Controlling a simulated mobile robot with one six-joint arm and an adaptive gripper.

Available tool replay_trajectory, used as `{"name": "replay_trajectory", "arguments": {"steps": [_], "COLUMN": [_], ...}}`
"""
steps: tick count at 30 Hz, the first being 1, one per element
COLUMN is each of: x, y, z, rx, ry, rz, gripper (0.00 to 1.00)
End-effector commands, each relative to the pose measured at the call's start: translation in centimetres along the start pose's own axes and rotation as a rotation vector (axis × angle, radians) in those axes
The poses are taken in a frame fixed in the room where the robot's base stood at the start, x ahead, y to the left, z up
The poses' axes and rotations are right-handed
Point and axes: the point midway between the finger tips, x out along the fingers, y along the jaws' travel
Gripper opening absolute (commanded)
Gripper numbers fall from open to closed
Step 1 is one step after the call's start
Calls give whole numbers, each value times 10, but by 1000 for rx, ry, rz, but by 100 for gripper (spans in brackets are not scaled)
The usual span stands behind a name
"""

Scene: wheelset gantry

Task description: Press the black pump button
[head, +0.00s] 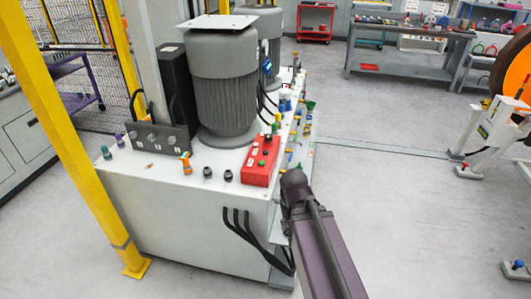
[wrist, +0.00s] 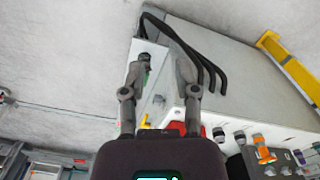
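A red control box (head: 262,160) with small dark and light buttons sits on the white top of the pump unit (head: 150,198), beside the grey motor (head: 222,85). Its buttons are too small for me to tell which one is the black pump button. In the wrist view, part of the red box (wrist: 182,128) shows behind the base of my gripper (wrist: 164,66), and its buttons are hidden. The gripper's two fingers are apart with nothing between them, over the pump unit's edge and the floor. In the head view my arm hides the gripper, at the right of the red box.
Two black knobs (head: 218,174) stand left of the red box. Black hoses (head: 240,230) hang down the unit's front, and also show near the right finger in the wrist view (wrist: 190,50). A yellow post (head: 65,125) stands at the left.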

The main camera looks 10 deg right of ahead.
Motion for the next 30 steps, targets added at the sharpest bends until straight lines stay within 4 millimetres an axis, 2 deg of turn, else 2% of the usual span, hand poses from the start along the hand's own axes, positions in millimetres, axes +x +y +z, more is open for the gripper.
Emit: {"name": "replay_trajectory", "arguments": {"steps": [1, 3, 5, 30], "x": [0, 0, 0, 0], "y": [0, 0, 0, 0], "z": [0, 0, 0, 0], "rx": [0, 0, 0, 0], "ry": [0, 0, 0, 0], "rz": [0, 0, 0, 0], "gripper": [37, 16, 0, 0]}}
